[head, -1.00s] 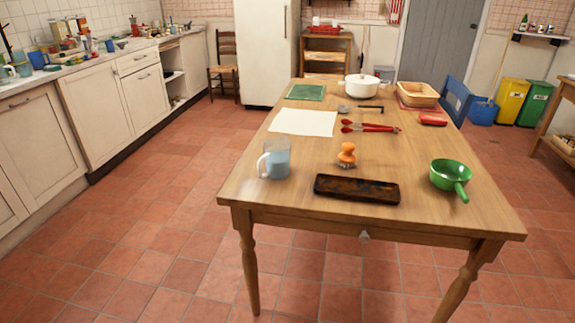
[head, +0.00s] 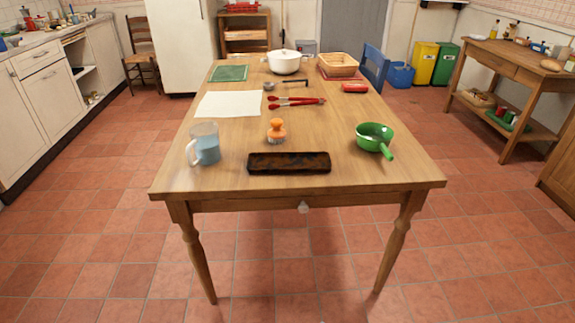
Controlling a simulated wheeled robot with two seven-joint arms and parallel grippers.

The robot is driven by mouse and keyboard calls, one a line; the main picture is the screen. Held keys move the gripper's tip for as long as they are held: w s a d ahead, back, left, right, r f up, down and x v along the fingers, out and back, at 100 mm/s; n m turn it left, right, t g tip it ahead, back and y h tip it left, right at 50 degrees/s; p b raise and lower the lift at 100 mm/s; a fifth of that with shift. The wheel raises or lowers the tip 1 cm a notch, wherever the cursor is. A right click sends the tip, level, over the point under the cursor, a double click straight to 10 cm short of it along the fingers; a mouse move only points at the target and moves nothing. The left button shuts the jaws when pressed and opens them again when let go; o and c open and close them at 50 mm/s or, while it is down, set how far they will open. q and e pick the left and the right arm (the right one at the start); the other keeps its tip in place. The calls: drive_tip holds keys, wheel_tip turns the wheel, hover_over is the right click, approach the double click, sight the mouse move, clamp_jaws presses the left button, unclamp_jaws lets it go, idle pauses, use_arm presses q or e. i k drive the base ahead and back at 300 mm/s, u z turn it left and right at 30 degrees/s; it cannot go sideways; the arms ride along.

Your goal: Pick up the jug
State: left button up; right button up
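The jug (head: 206,146) stands upright on the wooden table (head: 225,178), near its front left corner. It is clear with light blue contents or colouring in its lower part, and its handle points to the left. Neither of my grippers shows in the head view.
To the jug's right lie a dark tray (head: 289,163), an orange brush (head: 277,130) and a green pan (head: 373,138). Behind are a white sheet (head: 228,104), red tongs (head: 297,102) and a white pot (head: 285,63). The floor (head: 90,240) before the table is clear.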

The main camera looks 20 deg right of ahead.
sight(205, 137)
drive_tip(key=k, duration=0.6)
drive_tip(key=u, duration=0.65)
drive_tip(key=i, duration=1.7)
drive_tip(key=z, duration=0.6)
